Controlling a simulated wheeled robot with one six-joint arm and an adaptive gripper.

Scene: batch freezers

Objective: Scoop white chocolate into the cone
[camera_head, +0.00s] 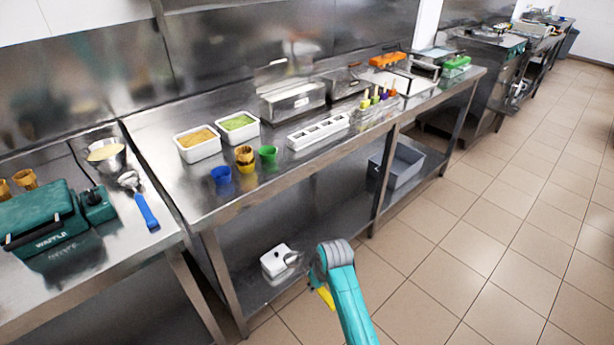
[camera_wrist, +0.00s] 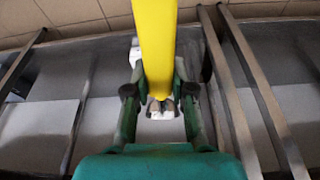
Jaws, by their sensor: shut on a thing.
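My gripper (camera_wrist: 160,100) is shut on a yellow handle (camera_wrist: 154,40) in the wrist view. The held tool's working end is not clear. A yellow piece (camera_head: 326,297) shows beside my teal arm in the head view, where the gripper itself is mostly hidden. A brown waffle cone (camera_head: 244,154) appears to stand in a yellow cup (camera_head: 246,168) on the middle counter. White tubs hold tan (camera_head: 197,138) and green (camera_head: 238,122) contents. I cannot tell which container holds white chocolate.
Blue (camera_head: 221,175) and green (camera_head: 268,157) cups flank the yellow one. A blue-handled scoop (camera_head: 146,210) lies by the waffle maker (camera_head: 40,218). A white box (camera_head: 275,261) and grey bin (camera_head: 400,168) are on the lower shelf. Floor at right is clear.

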